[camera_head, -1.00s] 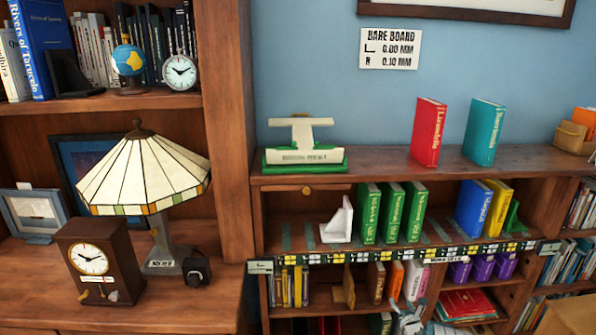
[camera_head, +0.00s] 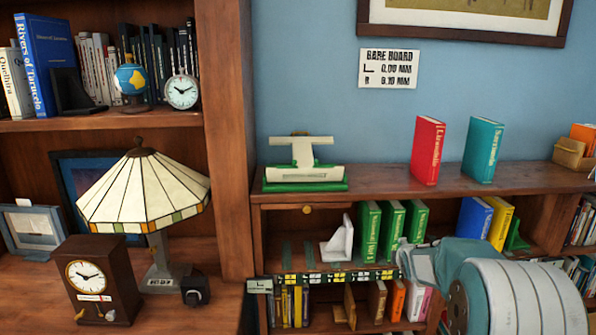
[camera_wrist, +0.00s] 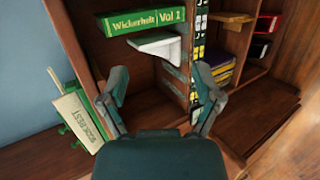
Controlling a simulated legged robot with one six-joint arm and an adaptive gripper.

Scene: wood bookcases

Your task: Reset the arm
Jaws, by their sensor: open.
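My arm shows at the lower right of the head view, in front of the right part of the shelves, with my gripper (camera_head: 428,262) end pointing left toward the middle shelf. In the wrist view my gripper (camera_wrist: 159,75) is open, its two dark fingers spread with nothing between them. Beyond the fingers are a green book, Wickerholt Vol 1 (camera_wrist: 145,20), and a white bookend (camera_wrist: 160,44). The same bookend (camera_head: 340,242) stands left of several green books (camera_head: 391,226) in the head view.
A red book (camera_head: 427,150) and a teal book (camera_head: 482,150) stand upright on the top board. A green-and-cream stand (camera_head: 305,174) is at its left; it also shows in the wrist view (camera_wrist: 80,118). A lamp (camera_head: 145,190) and clock (camera_head: 92,280) are far left.

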